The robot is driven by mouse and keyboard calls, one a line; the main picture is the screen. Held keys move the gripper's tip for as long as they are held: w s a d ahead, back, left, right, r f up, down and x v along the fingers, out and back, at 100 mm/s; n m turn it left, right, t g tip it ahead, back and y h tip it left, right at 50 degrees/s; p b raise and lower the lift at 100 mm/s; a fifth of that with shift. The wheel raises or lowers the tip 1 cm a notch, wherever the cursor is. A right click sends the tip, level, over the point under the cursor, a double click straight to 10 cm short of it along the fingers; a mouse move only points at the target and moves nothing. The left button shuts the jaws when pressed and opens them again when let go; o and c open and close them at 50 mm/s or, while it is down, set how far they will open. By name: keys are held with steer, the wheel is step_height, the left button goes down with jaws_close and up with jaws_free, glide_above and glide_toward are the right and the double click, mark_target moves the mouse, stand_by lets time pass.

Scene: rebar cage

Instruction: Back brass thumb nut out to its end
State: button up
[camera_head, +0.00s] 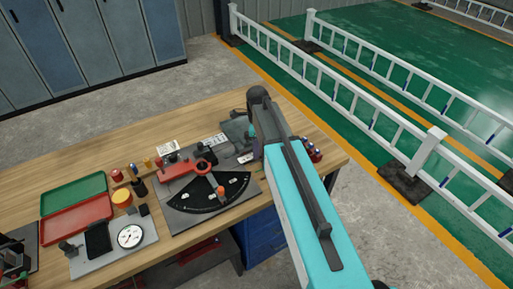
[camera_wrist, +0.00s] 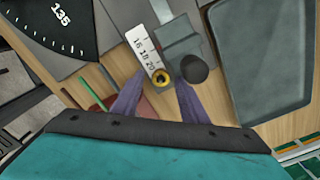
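The brass thumb nut (camera_wrist: 161,77) shows in the wrist view as a small gold ring with a dark centre. It sits at the lower end of a white scale strip (camera_wrist: 146,50) marked 16, 18 and 20. My gripper (camera_wrist: 158,82) is open, its two purple fingers apart on either side of the nut as seen from the wrist. I cannot tell whether either finger touches the nut. A dark round knob or post (camera_wrist: 194,69) is close to the right fingertip. In the head view my arm hides most of the gripper, and I cannot make out the nut.
A black dial plate (camera_head: 213,194) with a red lever (camera_head: 180,171) lies left of my arm on the wooden bench (camera_head: 85,159). Green (camera_head: 73,192) and red (camera_head: 74,220) trays and a round gauge (camera_head: 131,236) are farther left. A grey block (camera_wrist: 178,42) adjoins the scale.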

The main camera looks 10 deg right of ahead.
steer(key=shift+r, duration=0.15)
step_height(320, 180, up, 14)
steer(key=b, duration=0.4)
steer(key=shift+f, duration=0.25)
stand_by(0.4)
steer(key=shift+c, duration=0.2)
